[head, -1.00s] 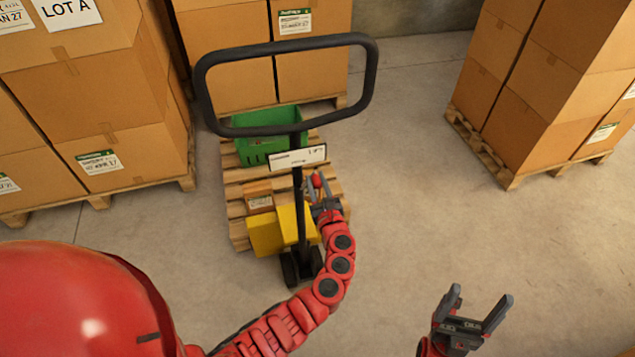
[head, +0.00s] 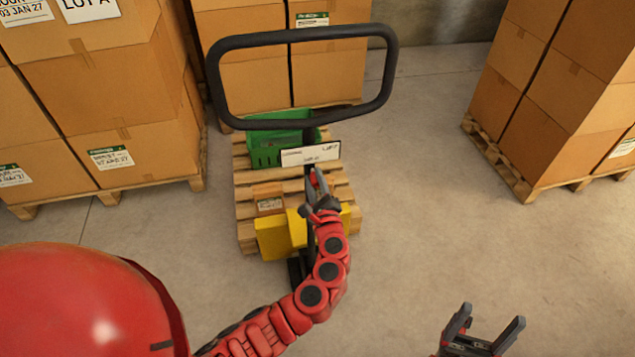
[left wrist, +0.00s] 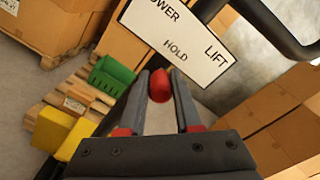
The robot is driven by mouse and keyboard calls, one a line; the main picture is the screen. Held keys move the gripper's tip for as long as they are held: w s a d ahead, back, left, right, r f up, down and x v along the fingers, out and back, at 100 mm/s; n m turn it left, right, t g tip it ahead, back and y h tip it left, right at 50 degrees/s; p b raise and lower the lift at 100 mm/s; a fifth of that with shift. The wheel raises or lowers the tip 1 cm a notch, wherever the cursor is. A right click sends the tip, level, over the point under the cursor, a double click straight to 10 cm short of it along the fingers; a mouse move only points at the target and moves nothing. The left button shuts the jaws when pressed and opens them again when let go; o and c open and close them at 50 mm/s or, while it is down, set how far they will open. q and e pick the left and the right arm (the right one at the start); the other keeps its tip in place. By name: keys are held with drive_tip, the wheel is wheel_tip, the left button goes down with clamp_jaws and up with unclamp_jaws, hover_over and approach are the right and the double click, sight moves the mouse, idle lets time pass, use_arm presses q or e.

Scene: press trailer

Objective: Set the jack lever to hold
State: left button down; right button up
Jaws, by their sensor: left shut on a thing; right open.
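The pallet jack's black post (head: 309,235) and loop handle (head: 303,122) stand in front of me. A white plate (head: 310,154) on the post reads LOWER, HOLD and LIFT in the left wrist view (left wrist: 180,45). The red lever knob (left wrist: 160,86) lies between my left fingers, just below the word HOLD. My left gripper (head: 318,181) is shut on this knob, in front of the post below the plate; it partly hides the lever in the head view. My right gripper (head: 491,328) is open and empty at the lower right, away from the jack.
A wooden pallet (head: 244,205) with a green crate (head: 264,152) and a small box (head: 270,204) lies behind the jack's yellow body (head: 272,236). Stacked cartons stand on pallets at left (head: 105,95), back (head: 240,75) and right (head: 570,85). The floor (head: 420,200) to the right is clear.

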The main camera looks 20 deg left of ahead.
use_arm(q)
drive_tip(key=shift+f, duration=0.1)
idle(0.3)
drive_tip(key=c, duration=1)
unclamp_jaws()
drive_tip(key=o, duration=0.4)
drive_tip(key=shift+w, duration=0.1)
drive_tip(key=b+v, duration=0.3)
drive_tip(key=v, duration=1.4)
drive_tip(key=shift+s, duration=0.25)
drive_tip(key=shift+d+f, duration=0.1)
